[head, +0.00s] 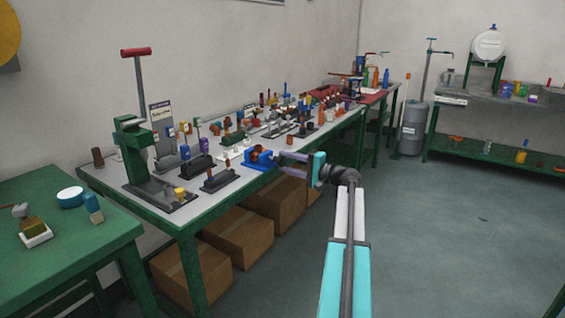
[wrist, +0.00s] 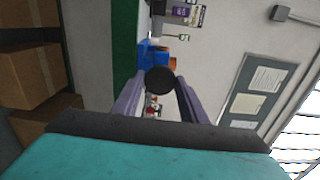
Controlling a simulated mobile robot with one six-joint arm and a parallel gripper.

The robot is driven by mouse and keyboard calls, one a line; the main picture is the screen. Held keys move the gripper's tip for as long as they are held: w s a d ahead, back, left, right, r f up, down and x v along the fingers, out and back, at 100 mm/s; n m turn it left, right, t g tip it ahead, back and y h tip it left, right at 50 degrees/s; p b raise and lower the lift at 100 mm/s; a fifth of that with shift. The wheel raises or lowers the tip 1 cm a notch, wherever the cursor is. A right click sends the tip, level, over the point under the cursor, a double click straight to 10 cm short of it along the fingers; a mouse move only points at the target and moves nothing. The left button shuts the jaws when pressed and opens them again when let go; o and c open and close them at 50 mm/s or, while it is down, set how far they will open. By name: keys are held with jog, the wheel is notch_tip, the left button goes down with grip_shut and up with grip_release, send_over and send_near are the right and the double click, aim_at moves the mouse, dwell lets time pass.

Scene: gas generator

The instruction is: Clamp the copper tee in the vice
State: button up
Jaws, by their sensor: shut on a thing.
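The blue vice (head: 251,164) stands at the front edge of the long bench. The copper tee (head: 257,152), orange-brown, sits at the top of the vice, between its jaws as far as I can tell. In the wrist view the blue vice (wrist: 147,50) and a bit of orange copper (wrist: 172,63) show behind a dark round knob (wrist: 160,80). My gripper (head: 281,155) reaches in from the right, and its purple fingers are shut on the knob at the vice's near side. The knob hides much of the vice in the wrist view.
The long bench (head: 215,192) holds several small fittings, black stands and a green press (head: 134,140) left of the vice. Cardboard boxes (head: 240,240) stand beneath it. A green table (head: 70,245) is at the front left. The floor to the right is clear.

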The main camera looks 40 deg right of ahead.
jog(key=shift+m+p, duration=2.7)
jog(key=shift+p, duration=1.25)
dwell(1.0)
dwell(0.4)
jog(key=o, duration=1.1)
jog(key=shift+f+n+b, duration=0.15)
jog(key=shift+n+b, duration=2.25)
jog(key=shift+b, duration=1.5)
jog(key=shift+n+b, duration=0.4)
jog(key=shift+b, duration=0.05)
